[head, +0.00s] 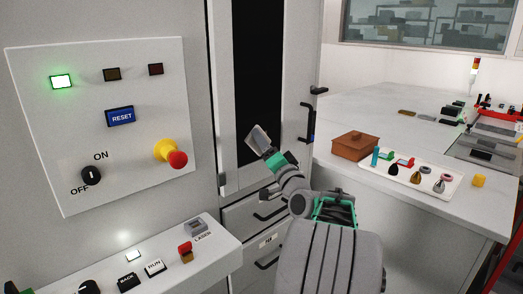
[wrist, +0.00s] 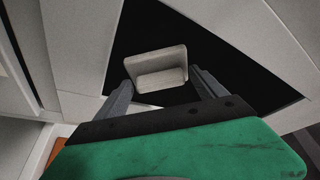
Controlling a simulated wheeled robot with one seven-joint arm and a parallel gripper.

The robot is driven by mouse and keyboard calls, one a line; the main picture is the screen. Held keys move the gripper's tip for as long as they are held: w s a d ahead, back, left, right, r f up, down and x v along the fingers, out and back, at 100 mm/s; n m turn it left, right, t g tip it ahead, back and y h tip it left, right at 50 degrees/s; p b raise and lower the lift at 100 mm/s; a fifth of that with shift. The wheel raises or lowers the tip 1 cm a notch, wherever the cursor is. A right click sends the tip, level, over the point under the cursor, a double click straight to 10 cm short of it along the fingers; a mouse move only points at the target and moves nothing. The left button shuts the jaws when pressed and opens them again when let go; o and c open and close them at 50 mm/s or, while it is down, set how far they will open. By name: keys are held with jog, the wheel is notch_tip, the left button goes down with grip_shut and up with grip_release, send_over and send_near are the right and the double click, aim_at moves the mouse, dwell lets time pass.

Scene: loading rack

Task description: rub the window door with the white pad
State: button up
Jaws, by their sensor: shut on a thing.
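The window door (head: 257,65) is a tall dark pane in a pale frame, in the middle of the head view. Its dark pane also fills the middle of the wrist view (wrist: 145,30). My gripper (head: 264,151) is in front of the lower part of the pane. It is shut on the white pad (head: 257,136), a pale block with a raised lip. In the wrist view the pad (wrist: 158,68) sits between the two fingers, tilted, with the dark pane behind it. I cannot tell whether the pad touches the pane.
A black door handle (head: 308,122) is close to the right of my gripper. Drawers (head: 245,216) lie below the door. A control panel (head: 135,135) is at left. At right, a counter (head: 480,205) holds a brown box (head: 355,147) and a white tray (head: 435,192) of small items.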

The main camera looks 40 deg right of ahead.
jog(key=shift+w+d+f+b, duration=0.1)
jog(key=shift+d+b, duration=0.65)
jog(key=shift+d, duration=1.8)
jog(key=a+b, duration=0.1)
jog(key=a, duration=0.6)
jog(key=shift+b, duration=0.3)
jog(key=shift+a, duration=0.1)
jog(key=s+b, duration=0.3)
jog(key=s, duration=0.3)
jog(key=shift+s, duration=0.15)
